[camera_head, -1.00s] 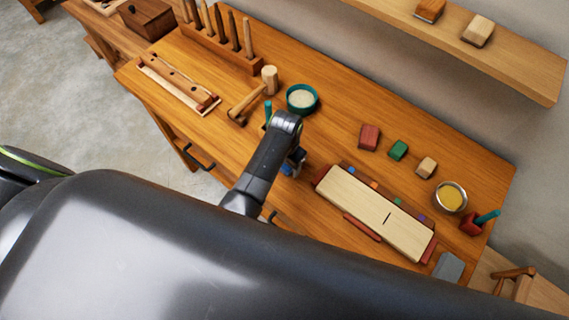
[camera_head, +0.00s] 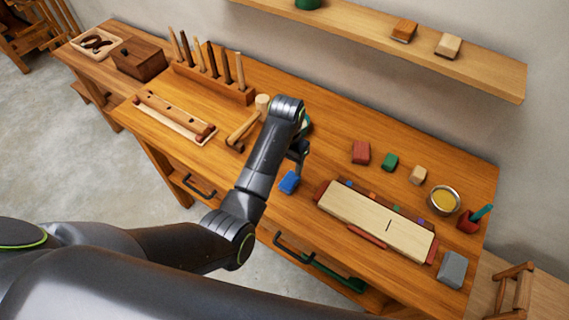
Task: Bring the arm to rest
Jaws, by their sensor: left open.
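My left arm reaches in from the lower left over the wooden workbench (camera_head: 330,160). My left gripper (camera_head: 297,160) points down above the bench, partly hidden behind its own wrist. It is open and holds nothing that I can see. A blue block (camera_head: 289,182) lies on the bench just below it, apart from the fingers as far as I can tell. My right gripper is not in view.
Right of the gripper lies a pale board in a red-ended holder (camera_head: 375,220). A red block (camera_head: 361,152), a green block (camera_head: 390,161) and a tin (camera_head: 443,199) stand behind it. A mallet (camera_head: 243,128) and tool rack (camera_head: 215,80) are left. A drawer (camera_head: 320,268) is open in front.

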